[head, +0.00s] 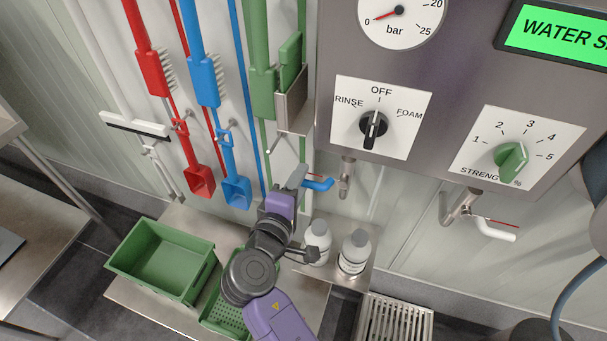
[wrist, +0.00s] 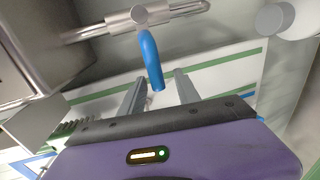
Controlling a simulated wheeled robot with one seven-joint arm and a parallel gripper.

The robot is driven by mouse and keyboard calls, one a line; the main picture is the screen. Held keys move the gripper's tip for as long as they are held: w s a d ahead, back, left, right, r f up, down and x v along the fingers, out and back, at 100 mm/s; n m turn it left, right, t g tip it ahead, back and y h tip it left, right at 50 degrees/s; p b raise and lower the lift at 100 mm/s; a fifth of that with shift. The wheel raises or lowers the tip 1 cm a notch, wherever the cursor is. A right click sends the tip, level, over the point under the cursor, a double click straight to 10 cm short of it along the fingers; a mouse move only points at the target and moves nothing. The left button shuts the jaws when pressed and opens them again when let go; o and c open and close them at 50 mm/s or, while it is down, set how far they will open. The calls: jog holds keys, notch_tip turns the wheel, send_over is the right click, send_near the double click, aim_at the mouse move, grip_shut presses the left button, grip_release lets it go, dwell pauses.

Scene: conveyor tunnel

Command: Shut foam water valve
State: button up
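A blue valve handle (head: 319,184) is on a metal pipe (head: 346,178) below the left dial of the control panel. It also shows in the wrist view (wrist: 152,62), hanging down from its pipe (wrist: 138,16). My gripper (head: 303,176) is just left of the handle in the head view. In the wrist view my gripper (wrist: 159,83) is open, and the handle's tip lies between the two fingers in the picture. I cannot tell whether they touch. A second valve handle (head: 494,231), white with a red strip, is on the right pipe. No label naming either valve is legible.
The steel panel (head: 450,85) overhangs the pipes, with a black selector knob (head: 373,124) and a green strength knob (head: 511,158). White bottles (head: 354,252) stand below. A green crate (head: 160,258) is at the lower left. Red, blue and green tools hang on the wall.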

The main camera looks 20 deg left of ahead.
jog(key=shift+s+a+r, duration=0.1)
jog(key=shift+s+r, duration=0.15)
jog(key=shift+s, duration=0.9)
jog(key=shift+s+r, duration=0.2)
jog(key=shift+s, duration=0.95)
